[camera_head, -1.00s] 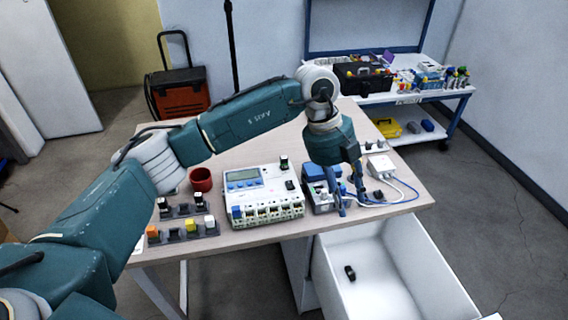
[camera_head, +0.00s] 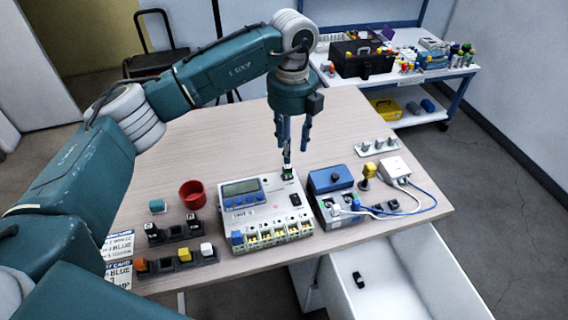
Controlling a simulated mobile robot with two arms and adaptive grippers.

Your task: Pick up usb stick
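My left gripper (camera_head: 293,143) points down over the back right corner of the white tester box with a display (camera_head: 262,226). Its fingers are apart, and I see nothing held between them. A small dark block with a pale top (camera_head: 288,173) stands on the tester, just below the fingertips. I cannot tell whether the fingers touch it. I cannot say for certain which item is the usb stick. A small black object (camera_head: 358,280) also lies in the open white drawer (camera_head: 402,268). My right gripper is not in view.
Racks with coloured blocks (camera_head: 184,256) and a red cup (camera_head: 193,194) stand left of the tester. A blue-topped device (camera_head: 330,180), a yellow-topped piece (camera_head: 368,171) and a white box with cables (camera_head: 394,168) stand right. The back of the table (camera_head: 215,130) is clear.

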